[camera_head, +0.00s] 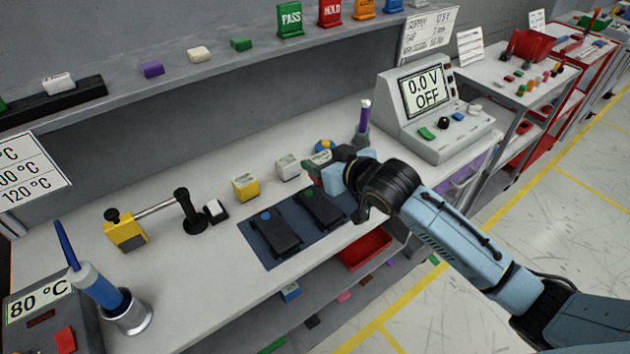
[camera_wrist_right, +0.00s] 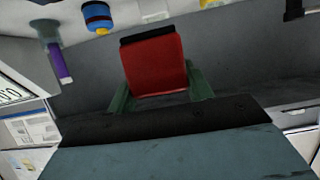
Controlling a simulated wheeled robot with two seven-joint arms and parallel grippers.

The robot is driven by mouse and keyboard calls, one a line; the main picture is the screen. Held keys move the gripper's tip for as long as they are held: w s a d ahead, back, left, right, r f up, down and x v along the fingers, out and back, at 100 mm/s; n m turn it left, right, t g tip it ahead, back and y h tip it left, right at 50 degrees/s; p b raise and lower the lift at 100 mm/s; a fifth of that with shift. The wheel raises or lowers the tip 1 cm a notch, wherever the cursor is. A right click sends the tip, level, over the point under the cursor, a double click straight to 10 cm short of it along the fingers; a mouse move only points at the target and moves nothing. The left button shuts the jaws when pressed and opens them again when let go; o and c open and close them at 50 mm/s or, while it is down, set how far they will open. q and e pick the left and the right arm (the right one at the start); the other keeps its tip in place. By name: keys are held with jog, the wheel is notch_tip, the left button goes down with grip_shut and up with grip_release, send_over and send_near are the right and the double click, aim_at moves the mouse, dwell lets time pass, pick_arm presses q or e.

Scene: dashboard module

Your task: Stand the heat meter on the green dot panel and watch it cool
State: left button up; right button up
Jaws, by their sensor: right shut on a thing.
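My right gripper (camera_head: 330,172) is shut on a small red block with a black end (camera_wrist_right: 155,65), which seems to be the heat meter. My left gripper is not in view.
A yellow block (camera_head: 245,188) and a white block (camera_head: 287,168) stand behind the mat. A blue and yellow knob (camera_head: 325,145) and a purple-tipped stand (camera_head: 364,120) are near the gripper. A supply console (camera_head: 435,115) is at right.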

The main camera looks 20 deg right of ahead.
jog(key=f, duration=0.4)
jog(key=f+b, duration=0.1)
jog(key=f, duration=0.1)
jog(key=shift+s+f, duration=0.15)
jog(key=shift+s, duration=0.15)
jog(key=shift+f, duration=1.6)
jog(key=shift+f, duration=0.15)
jog(key=o, duration=1.1)
jog(key=shift+r, duration=0.2)
jog(key=p+v, duration=0.1)
jog(key=v, duration=1)
jog(key=shift+s+d, duration=0.15)
jog(key=shift+s, duration=0.25)
